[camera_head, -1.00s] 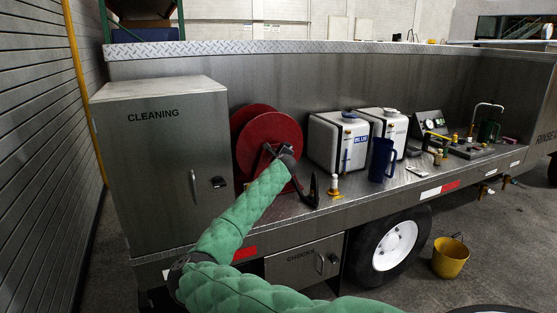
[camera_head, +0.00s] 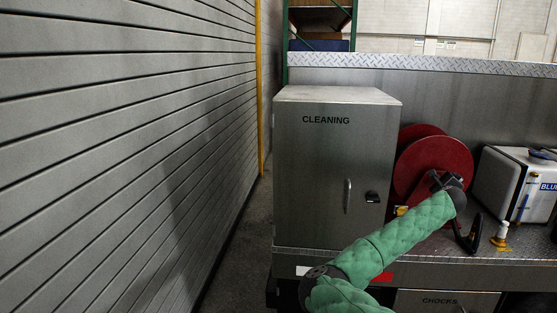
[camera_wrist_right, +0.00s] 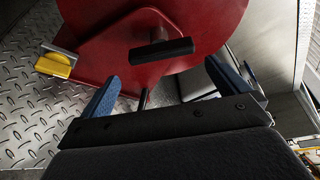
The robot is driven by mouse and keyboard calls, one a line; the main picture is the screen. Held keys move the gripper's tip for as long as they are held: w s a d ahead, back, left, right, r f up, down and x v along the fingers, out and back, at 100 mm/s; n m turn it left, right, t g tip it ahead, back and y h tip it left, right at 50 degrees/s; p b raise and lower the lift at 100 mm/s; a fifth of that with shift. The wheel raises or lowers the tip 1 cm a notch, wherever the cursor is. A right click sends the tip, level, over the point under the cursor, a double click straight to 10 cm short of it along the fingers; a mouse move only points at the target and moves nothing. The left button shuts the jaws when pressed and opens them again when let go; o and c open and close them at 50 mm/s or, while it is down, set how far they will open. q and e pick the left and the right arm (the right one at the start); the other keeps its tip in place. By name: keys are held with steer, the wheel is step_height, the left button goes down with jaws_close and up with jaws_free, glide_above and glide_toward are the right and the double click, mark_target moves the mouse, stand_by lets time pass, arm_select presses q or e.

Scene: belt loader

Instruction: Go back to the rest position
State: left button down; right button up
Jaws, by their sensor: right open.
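My right arm in its green quilted sleeve reaches up from the bottom of the head view to the red hose reel (camera_head: 433,165). My right gripper (camera_wrist_right: 162,72) is at the reel's front. In the right wrist view its two blue fingers are spread apart, with the black crank handle (camera_wrist_right: 162,50) of the reel (camera_wrist_right: 95,25) showing between and just beyond them. The fingers do not close on it; whether either touches it I cannot tell. In the head view, the dark wrist hides part of the reel's hub. My left gripper is not in view.
A steel cabinet marked CLEANING (camera_head: 338,170) stands left of the reel on the truck deck. A white container (camera_head: 505,185) and a small white-topped bottle (camera_head: 501,233) are to the right. A slatted wall (camera_head: 120,150) fills the left, with a narrow floor gap beside it.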

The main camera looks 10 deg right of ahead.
steer(key=s+a+f+n+g+y, duration=0.1)
steer(key=s+a+f+n, duration=0.3)
steer(key=s+f+n, duration=0.45)
steer(key=s+a+f+n+g+y, duration=0.1)
steer(key=s+a+f+n, duration=0.4)
steer(key=s+a, duration=0.3)
steer(key=s+a+f+n+g+y, duration=0.1)
steer(key=s+a+f+n+y, duration=0.1)
steer(key=s+a+f+n, duration=0.6)
steer(key=s+a+f+n+g+y, duration=0.1)
steer(key=s+a+f+n, duration=0.25)
steer(key=a, duration=0.75)
steer(key=s+a+f+n+g+y, duration=0.2)
steer(key=s+a+f+n+g, duration=0.15)
steer(key=s+a, duration=0.9)
steer(key=s+a+f+n+g+y, duration=0.2)
steer(key=s+a+f+n, duration=0.3)
steer(key=s+a, duration=0.75)
step_height(320, 180, down, 25)
steer(key=s+d, duration=0.2)
steer(key=s+f, duration=0.3)
steer(key=f, duration=0.7)
steer(key=s+f+g, duration=0.1)
steer(key=s+f, duration=0.2)
steer(key=f, duration=0.7)
steer(key=shift+s+a+f, duration=0.25)
steer(key=shift+s+a, duration=0.1)
